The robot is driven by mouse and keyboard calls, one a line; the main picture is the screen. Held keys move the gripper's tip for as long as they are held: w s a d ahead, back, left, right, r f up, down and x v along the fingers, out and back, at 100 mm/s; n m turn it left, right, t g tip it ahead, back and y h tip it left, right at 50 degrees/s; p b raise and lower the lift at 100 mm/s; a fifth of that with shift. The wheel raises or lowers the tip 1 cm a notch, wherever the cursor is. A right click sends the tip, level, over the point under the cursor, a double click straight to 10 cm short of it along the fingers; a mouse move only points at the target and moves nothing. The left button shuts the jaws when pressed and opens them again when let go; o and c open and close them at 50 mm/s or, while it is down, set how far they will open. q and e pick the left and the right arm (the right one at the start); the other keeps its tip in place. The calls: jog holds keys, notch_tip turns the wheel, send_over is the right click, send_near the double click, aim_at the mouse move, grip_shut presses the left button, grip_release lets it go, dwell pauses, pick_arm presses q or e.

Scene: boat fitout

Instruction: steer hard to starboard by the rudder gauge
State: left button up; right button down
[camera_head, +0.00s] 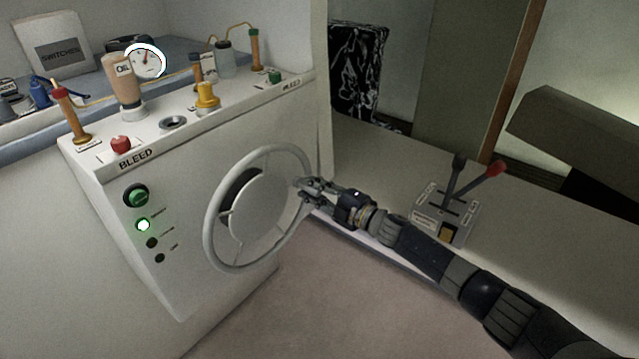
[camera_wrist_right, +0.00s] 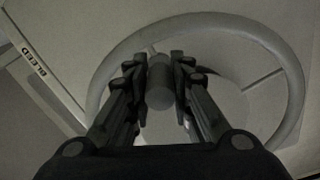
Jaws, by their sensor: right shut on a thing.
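A grey steering wheel (camera_head: 214,217) stands on the front of the white console in the head view. My right gripper (camera_head: 304,187) is at the wheel's right side and is shut on it. In the right wrist view the gripper (camera_wrist_right: 160,85) has its fingers on either side of a short grey cylindrical knob (camera_wrist_right: 160,88) at the wheel, whose rim (camera_wrist_right: 290,75) curves around behind. A round white gauge (camera_head: 145,61) with a small needle stands at the back of the console; its markings are too small to read. My left gripper is not in view.
The white console (camera_head: 180,270) carries an oil bottle (camera_head: 124,88), a red cap (camera_head: 121,144) and a yellow fitting (camera_head: 207,97) on top. A green lamp (camera_head: 143,225) glows on its front. A lever box (camera_head: 440,222) with black and red levers stands to the right, near my right arm.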

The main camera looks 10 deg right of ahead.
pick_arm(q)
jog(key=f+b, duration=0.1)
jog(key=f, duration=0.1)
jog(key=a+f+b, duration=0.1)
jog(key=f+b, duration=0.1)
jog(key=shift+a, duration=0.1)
pick_arm(e)
jog(key=s+a+f+m, duration=0.2)
jog(key=f+m, duration=0.4)
jog(key=s+a+f+m, duration=0.2)
jog(key=a+f+m, duration=0.1)
jog(key=f+m, duration=0.3)
jog(key=shift+m, duration=0.3)
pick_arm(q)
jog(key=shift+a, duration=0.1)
pick_arm(e)
jog(key=shift+f, duration=0.1)
jog(key=c, duration=1.4)
grip_release()
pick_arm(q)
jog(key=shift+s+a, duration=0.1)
pick_arm(e)
jog(key=v, duration=1.2)
